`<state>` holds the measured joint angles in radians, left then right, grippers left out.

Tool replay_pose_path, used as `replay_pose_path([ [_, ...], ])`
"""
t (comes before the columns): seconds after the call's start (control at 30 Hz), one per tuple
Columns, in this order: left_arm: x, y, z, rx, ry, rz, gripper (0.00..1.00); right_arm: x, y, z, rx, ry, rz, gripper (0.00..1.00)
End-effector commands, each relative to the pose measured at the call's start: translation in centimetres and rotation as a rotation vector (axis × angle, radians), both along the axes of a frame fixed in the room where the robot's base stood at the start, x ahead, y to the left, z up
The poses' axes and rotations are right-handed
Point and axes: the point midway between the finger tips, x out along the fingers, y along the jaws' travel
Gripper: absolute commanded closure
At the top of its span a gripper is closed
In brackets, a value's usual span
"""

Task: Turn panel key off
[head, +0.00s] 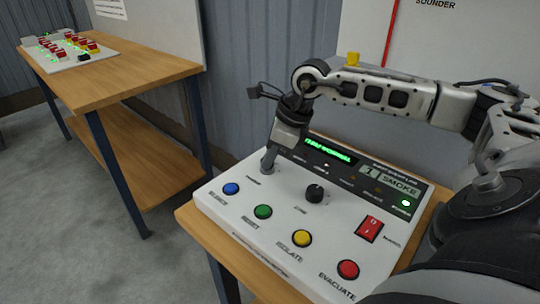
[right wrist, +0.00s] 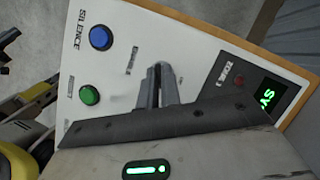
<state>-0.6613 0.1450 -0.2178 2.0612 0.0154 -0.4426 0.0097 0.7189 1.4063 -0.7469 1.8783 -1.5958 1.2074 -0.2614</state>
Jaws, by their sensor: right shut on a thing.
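The white control panel (head: 215,205) lies on a wooden bench. Its key switch is at the upper left of the panel face, above the blue button, and my right gripper (head: 268,166) covers it. The gripper points down with its fingertips at the panel surface. In the right wrist view the fingers (right wrist: 156,84) are closed together over the key's place, beside the blue and green buttons. The key itself is hidden by the fingers, so I cannot tell which way it is turned. My left gripper is not in view.
The panel carries a blue button (head: 231,188), green button (head: 263,212), yellow button (head: 302,238), red button (head: 348,269), black knob (head: 314,193) and red rocker switch (head: 369,229). Its green display (head: 328,151) is lit. Another wooden table (head: 125,82) stands at the left.

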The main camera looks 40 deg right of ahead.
Motion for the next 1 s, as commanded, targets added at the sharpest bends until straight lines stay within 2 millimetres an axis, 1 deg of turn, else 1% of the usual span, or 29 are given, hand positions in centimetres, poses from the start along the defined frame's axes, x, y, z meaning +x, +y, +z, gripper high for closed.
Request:
replay_pose_path([
  [0.27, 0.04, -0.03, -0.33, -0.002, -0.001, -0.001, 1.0, 0.11, -0.12, -0.08, 0.001, 0.001, 0.181, 1.0],
  [0.7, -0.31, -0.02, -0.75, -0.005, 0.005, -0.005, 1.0, 0.36, -0.19, 0.05, 0.004, -0.001, 0.595, 1.0],
  [1.0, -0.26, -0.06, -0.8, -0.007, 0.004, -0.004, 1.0, 0.5, -0.23, 0.07, 0.002, -0.002, 0.833, 1.0],
])
